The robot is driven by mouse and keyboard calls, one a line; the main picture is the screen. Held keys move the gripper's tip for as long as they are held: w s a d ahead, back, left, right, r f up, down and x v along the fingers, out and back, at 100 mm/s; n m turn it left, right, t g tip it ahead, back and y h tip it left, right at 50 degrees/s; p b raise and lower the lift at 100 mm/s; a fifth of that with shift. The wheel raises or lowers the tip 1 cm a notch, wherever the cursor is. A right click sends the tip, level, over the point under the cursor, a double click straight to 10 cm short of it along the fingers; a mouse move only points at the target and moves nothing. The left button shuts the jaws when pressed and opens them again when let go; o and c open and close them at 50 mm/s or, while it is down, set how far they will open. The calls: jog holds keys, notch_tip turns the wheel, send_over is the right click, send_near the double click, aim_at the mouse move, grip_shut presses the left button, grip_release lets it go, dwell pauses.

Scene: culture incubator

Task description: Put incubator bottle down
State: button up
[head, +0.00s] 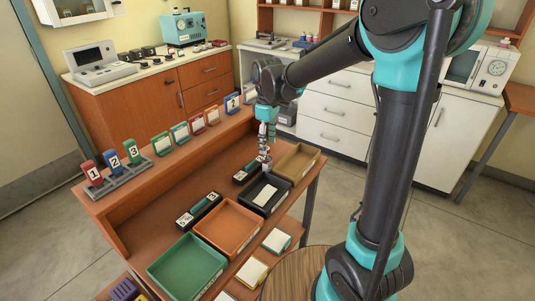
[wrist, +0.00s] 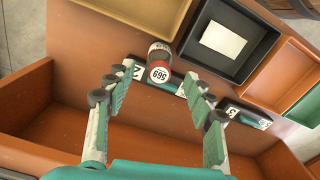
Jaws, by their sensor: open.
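In the head view the bottle (head: 265,160) is small and partly hidden below my gripper (head: 266,140). In the wrist view my gripper (wrist: 155,82) is open, with one finger on each side and a gap between the fingertips and the bottle.
A tan tray (head: 298,160), black tray (head: 266,194), orange tray (head: 228,227) and green tray (head: 187,267) line the bench's front. Another number block (head: 199,210) lies left of the bottle. Coloured cards stand on the raised back shelf (head: 150,175). The bench between shelf and blocks is clear.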

notch_tip(320, 180, up, 4)
jog(key=shift+r, duration=0.2)
jog(key=s+d+f+m+t, duration=0.1)
jog(key=s+d+f+m, duration=0.2)
jog(key=d, duration=0.3)
jog(key=s+d+f+m+t, duration=0.1)
jog(key=s+d+f+m, duration=0.2)
jog(key=d, duration=0.3)
jog(key=shift+s+d, duration=0.15)
jog(key=shift+s, duration=0.2)
jog(key=shift+o, duration=0.4)
jog(key=s+d+f+m+t, duration=0.2)
jog(key=s+d+f+m, duration=0.5)
jog(key=s, duration=0.4)
jog(key=shift+d+f+m, duration=0.3)
jog(key=shift+d+f, duration=0.35)
jog(key=shift+d, duration=0.3)
jog(key=m+g+h, duration=0.1)
jog(key=m+g, duration=0.3)
jog(key=m, duration=1.4)
send_near(268, 158)
jog(key=f, duration=0.3)
jog(key=w+f, duration=0.1)
jog(key=f, duration=0.7)
jog(key=shift+w+d+f, duration=0.1)
jog(key=shift+w+d, duration=0.25)
jog(key=shift+d, duration=0.05)
jog(key=shift+c, duration=0.6)
